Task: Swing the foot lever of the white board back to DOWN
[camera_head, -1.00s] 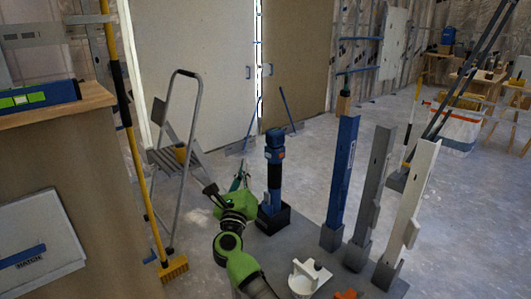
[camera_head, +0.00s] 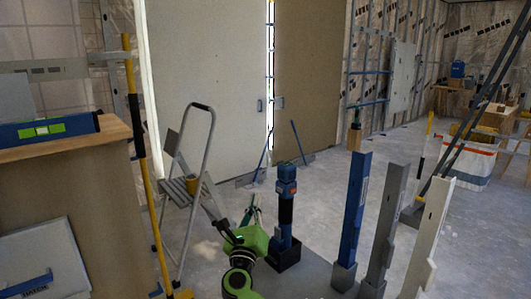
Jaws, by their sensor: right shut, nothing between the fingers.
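The white board (camera_head: 205,90) stands upright at the back, left of a bright gap. At its lower right corner a blue foot lever (camera_head: 262,158) slants up from a grey foot plate (camera_head: 246,180), its upper end toward the right. The brown board (camera_head: 305,80) stands right of the gap with its own blue lever (camera_head: 298,142), slanting up to the left. My right gripper (camera_head: 212,207) is shut and empty, at the end of the green arm, in front of the white board and apart from its lever. My left gripper is out of view.
A stepladder (camera_head: 190,190) stands left of my right gripper. A blue and black tool (camera_head: 286,205) stands upright right of the arm. Blue (camera_head: 354,210), grey (camera_head: 386,225) and white (camera_head: 427,235) posts rise at the right. Bare floor (camera_head: 325,185) lies before the brown board.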

